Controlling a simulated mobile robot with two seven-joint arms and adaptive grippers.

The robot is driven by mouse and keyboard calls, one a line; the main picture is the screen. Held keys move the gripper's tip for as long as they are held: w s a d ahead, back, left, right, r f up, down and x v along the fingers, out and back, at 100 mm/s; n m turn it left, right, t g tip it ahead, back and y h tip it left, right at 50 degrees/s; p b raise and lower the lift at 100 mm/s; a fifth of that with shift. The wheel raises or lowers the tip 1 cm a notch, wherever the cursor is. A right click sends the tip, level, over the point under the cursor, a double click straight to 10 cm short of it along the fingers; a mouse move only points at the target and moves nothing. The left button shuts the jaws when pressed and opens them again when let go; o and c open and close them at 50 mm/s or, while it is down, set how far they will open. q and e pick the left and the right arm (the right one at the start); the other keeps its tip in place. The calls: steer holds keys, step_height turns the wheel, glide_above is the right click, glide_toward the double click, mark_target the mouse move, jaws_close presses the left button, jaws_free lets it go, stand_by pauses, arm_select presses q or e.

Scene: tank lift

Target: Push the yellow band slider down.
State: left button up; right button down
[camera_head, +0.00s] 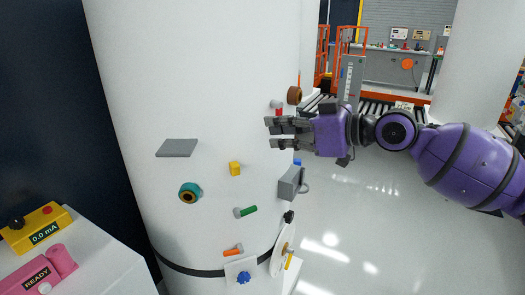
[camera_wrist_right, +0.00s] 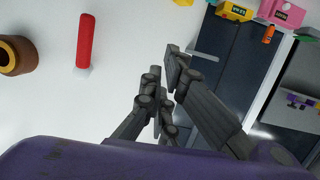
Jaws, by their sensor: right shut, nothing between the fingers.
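A small yellow block (camera_head: 235,168) sits on the front of the white tank (camera_head: 200,60); I cannot tell whether it is the yellow band slider, and no band is clear on it. My right gripper (camera_head: 270,132) is shut and empty, up and to the right of that block, its fingers pointing left along the tank. In the right wrist view the gripper (camera_wrist_right: 163,75) shows nothing between its fingers. My left gripper is not in view.
A red handle (camera_wrist_right: 85,40) and a brown ring (camera_wrist_right: 14,55) are near the right gripper. A grey shelf (camera_head: 177,148), teal knob (camera_head: 190,193), green handle (camera_head: 246,211) and grey box (camera_head: 290,183) also stick out from the tank. A yellow meter box (camera_head: 36,228) stands lower left.

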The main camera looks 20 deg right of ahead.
glide_above(235, 169)
steer(key=d, duration=0.3)
steer(key=shift+s+a+f, duration=0.15)
steer(key=shift+f, duration=0.4)
steer(key=shift+s+a+f, duration=0.1)
steer(key=shift+s+f, duration=0.05)
steer(key=shift+f, duration=0.4)
steer(key=f, duration=0.3)
steer(key=shift+w+a+f, duration=0.15)
steer(key=shift+w+a, duration=0.1)
steer(key=shift+w, duration=0.1)
steer(key=shift+f, duration=0.65)
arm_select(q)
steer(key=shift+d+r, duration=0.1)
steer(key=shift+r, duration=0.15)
